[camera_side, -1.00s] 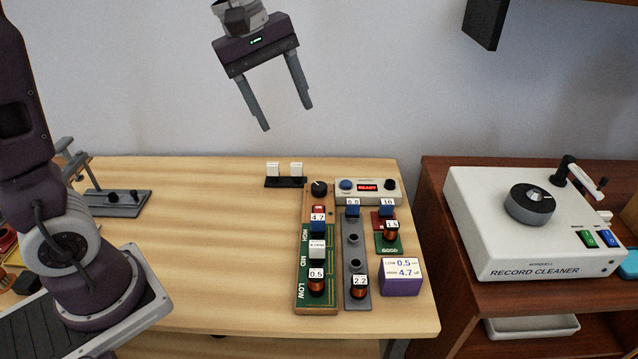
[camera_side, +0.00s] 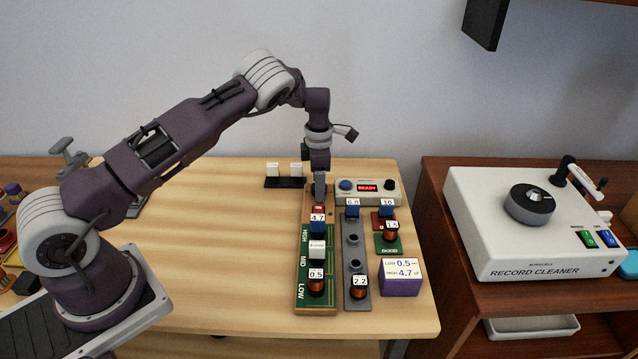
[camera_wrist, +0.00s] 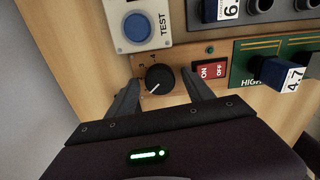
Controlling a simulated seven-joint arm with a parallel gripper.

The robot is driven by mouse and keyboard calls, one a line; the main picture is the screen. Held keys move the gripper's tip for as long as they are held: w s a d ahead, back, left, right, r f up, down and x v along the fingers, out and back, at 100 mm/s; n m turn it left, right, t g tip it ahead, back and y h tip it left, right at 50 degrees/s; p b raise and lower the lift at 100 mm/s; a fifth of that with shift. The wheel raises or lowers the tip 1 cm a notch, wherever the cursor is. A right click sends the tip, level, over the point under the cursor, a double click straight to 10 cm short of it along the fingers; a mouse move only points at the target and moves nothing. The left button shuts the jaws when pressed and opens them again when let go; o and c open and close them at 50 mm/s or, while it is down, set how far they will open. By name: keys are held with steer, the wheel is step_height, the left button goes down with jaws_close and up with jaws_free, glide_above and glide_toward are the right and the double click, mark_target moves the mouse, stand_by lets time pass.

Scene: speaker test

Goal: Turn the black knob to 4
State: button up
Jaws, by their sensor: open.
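The black knob (camera_wrist: 159,77) sits on the wooden end of the long board, beside the red ON/OFF switch (camera_wrist: 210,71). Its white pointer line points to the lower left in the wrist view. Small numerals, seemingly 3 and 4, show at its upper left edge. My gripper (camera_wrist: 161,88) is open, with one finger on each side of the knob. Whether the fingers touch it I cannot tell. In the side view my gripper (camera_side: 319,186) points straight down over the board's far end and hides the knob.
The white test box (camera_side: 368,196) with a blue TEST button (camera_wrist: 137,27) and a lit READY display stands close by. Labelled parts stand on the green board (camera_side: 303,270) and grey strip (camera_side: 357,295). A record cleaner (camera_side: 480,235) is at right.

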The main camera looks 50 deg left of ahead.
jaws_close()
stand_by(0.3)
steer(key=m, duration=0.5)
steer(key=shift+m, duration=0.4)
steer(key=m, duration=0.6)
steer(key=shift+m, duration=0.3)
steer(key=m, duration=1.1)
steer(key=shift+m, duration=0.4)
